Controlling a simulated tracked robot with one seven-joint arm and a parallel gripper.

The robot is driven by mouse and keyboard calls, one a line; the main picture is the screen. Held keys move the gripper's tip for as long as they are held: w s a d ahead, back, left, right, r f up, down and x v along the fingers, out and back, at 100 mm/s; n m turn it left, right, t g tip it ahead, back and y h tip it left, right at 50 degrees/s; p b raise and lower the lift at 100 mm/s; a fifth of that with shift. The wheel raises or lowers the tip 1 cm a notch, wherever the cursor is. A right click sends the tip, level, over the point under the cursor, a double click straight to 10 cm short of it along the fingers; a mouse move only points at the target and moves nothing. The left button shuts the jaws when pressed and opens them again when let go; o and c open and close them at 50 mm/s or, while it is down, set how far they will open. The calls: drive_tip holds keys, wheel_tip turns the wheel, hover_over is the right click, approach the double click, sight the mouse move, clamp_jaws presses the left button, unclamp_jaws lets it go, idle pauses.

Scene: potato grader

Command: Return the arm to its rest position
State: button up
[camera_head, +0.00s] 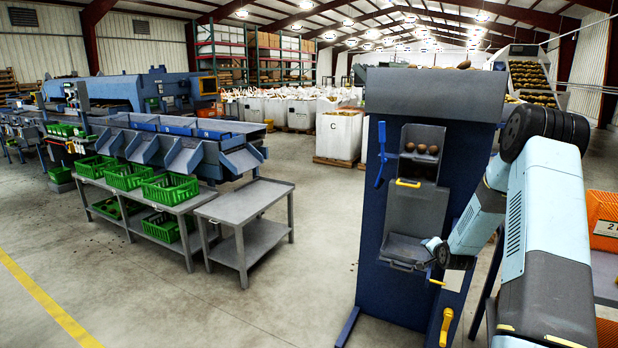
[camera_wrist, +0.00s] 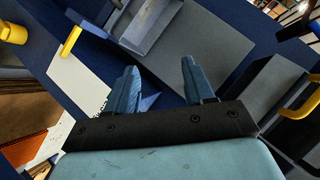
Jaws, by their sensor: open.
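My arm (camera_head: 540,230) reaches in from the right side of the head view, bent, with its forearm in front of the dark blue grader cabinet (camera_head: 385,270). My gripper (camera_wrist: 160,70) shows in the wrist view with its two blue fingers apart and nothing between them. In the head view the wrist end is beside the grey lower tray (camera_head: 407,250) of the cabinet; the fingers are too small there to tell more. I cannot tell whether the fingers touch the cabinet.
The cabinet has a yellow handle (camera_head: 408,183), a blue lever (camera_head: 381,155), a yellow crank (camera_head: 446,325) and a recess holding several potatoes (camera_head: 422,149). An orange crate (camera_head: 604,215) stands right of my arm. A grey table (camera_head: 240,205) stands left; the floor (camera_head: 270,290) between is clear.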

drive_tip(key=s+a+r+n+g, duration=0.15)
drive_tip(key=s+a+r, duration=0.3)
drive_tip(key=r, duration=0.45)
drive_tip(key=s+a+r+n+g, duration=0.1)
drive_tip(key=s+a+r+n, duration=0.25)
drive_tip(key=s+r, duration=0.45)
drive_tip(key=s+a+r+n+g, duration=0.1)
drive_tip(key=s+a+r, duration=0.3)
drive_tip(key=r, duration=0.7)
drive_tip(key=s+a+r+n+g, duration=0.1)
drive_tip(key=s+a+r, duration=0.2)
drive_tip(key=s, duration=0.8)
drive_tip(key=s+a+r+n+g, duration=0.1)
drive_tip(key=s+a+r+n, duration=0.1)
drive_tip(key=s, duration=0.8)
drive_tip(key=s+a+r+n+g, duration=0.1)
drive_tip(key=s+a+r+n, duration=0.1)
drive_tip(key=s, duration=0.9)
drive_tip(key=shift+s+a+r+y, duration=0.35)
drive_tip(key=shift+a+r+y, duration=0.05)
drive_tip(key=shift+a+r, duration=0.5)
